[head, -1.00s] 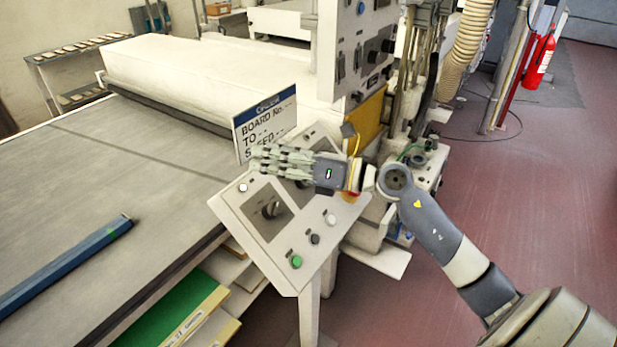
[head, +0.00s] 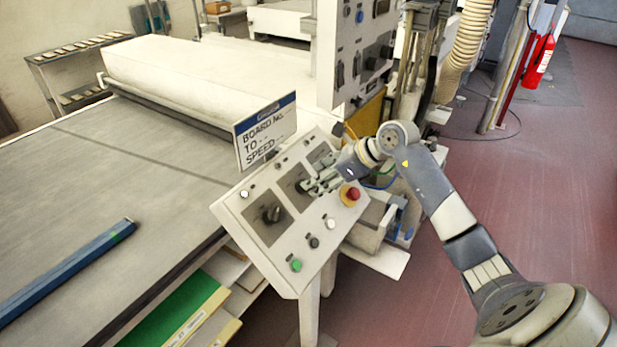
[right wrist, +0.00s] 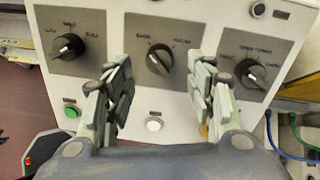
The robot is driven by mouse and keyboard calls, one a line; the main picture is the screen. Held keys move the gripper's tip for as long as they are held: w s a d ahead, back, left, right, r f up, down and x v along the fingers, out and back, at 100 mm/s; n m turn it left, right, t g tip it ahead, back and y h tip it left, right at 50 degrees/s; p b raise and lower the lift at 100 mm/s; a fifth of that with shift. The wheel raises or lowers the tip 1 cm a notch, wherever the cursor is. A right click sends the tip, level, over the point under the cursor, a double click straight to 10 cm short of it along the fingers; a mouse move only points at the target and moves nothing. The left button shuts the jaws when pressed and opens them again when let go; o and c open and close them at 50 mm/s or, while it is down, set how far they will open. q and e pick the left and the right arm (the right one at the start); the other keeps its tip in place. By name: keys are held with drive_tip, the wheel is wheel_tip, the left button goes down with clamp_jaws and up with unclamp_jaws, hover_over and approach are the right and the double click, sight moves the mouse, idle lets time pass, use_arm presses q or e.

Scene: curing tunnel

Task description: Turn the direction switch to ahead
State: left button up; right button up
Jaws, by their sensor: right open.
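The sloped white control panel (head: 240,205) carries three black rotary switches on grey plates. One switch (head: 270,213) stands clear at the left in the head view. My right gripper (head: 312,186) is open over the middle of the panel, partly covering the plate behind it. In the right wrist view the middle switch (right wrist: 159,60) lies between and just beyond the spread fingers, with its pointer slanted. The left switch (right wrist: 67,46) and right switch (right wrist: 250,73) flank it. The labels are too blurred to tell which is the direction switch. My left gripper is not in view.
Green (head: 296,265), black (head: 314,241) and white (head: 331,224) buttons line the panel's near side, with a red mushroom button (head: 350,195) close under my right wrist. A sign (head: 266,132) stands behind the panel. A taller control box (head: 355,55) rises beyond.

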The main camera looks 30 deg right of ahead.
drive_tip(key=shift+p+x, duration=0.65)
drive_tip(key=shift+x, duration=1.7)
drive_tip(key=c, duration=1.1)
